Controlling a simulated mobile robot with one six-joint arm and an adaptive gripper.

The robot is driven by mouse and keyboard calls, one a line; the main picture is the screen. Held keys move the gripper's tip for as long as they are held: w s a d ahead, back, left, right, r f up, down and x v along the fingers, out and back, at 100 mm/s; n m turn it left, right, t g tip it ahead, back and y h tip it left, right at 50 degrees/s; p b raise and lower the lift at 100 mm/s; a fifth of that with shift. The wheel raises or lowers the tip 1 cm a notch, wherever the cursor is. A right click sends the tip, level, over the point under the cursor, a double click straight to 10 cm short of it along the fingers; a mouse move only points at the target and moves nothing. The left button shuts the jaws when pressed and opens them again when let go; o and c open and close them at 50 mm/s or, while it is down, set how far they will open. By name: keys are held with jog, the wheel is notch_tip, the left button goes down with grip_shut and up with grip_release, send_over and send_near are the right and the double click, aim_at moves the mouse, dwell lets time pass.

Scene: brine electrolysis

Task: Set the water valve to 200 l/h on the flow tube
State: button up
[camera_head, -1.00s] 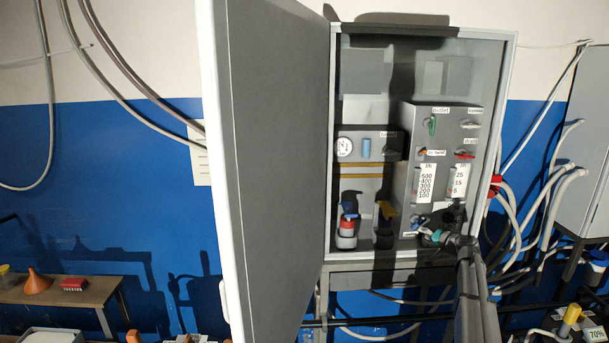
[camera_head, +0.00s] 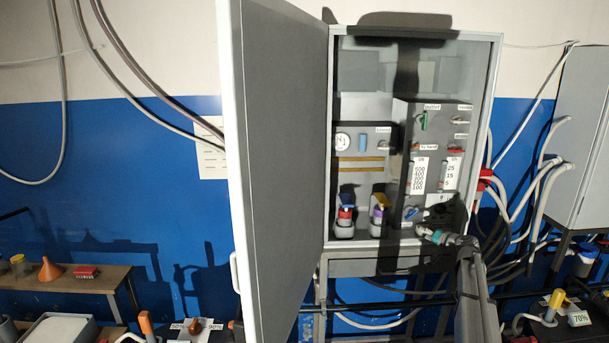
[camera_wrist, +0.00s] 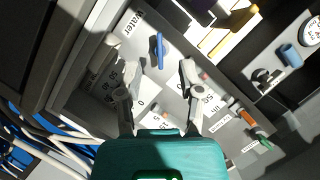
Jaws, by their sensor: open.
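The water valve (camera_wrist: 159,50) is a small blue handle beside a white "water" label (camera_wrist: 133,22) in the wrist view. My gripper (camera_wrist: 158,72) is open there, its two grey fingers on either side just short of the blue handle, with nothing between them. In the head view my gripper (camera_head: 424,231) is at the lower right of the open cabinet, below the small blue valve (camera_head: 411,212). The flow tube scale (camera_head: 418,176), marked in hundreds, is above the valve. Its float reading is too small to tell.
A second scale (camera_head: 450,175) with smaller numbers stands to the right. Green (camera_head: 424,123) and red (camera_head: 455,150) handles sit higher on the panel. The open cabinet door (camera_head: 278,170) blocks the left side. Two bottles (camera_head: 345,222) stand at the cabinet's lower left. Hoses hang at right.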

jog(key=s+a+f+n+g+b, duration=0.2)
jog(key=s+a+f+g, duration=0.3)
jog(key=s+a, duration=0.5)
jog(key=s+a+f+n+g+b, duration=0.2)
jog(key=s+a+f+n+g, duration=0.1)
jog(key=s+a+f, duration=0.7)
jog(key=s+a+f+g+h+b, duration=0.1)
jog(key=s+a+f+g+h, duration=0.1)
jog(key=s, duration=0.9)
jog(key=s+a+f+n+g+h+b, duration=0.1)
jog(key=s+a+f+g+h, duration=0.1)
jog(key=s, duration=0.9)
jog(key=a+f+g, duration=0.1)
jog(key=a+g, duration=0.1)
jog(key=shift+a+h, duration=0.35)
jog(key=shift+h, duration=0.05)
jog(key=shift+f, duration=0.1)
dwell(0.4)
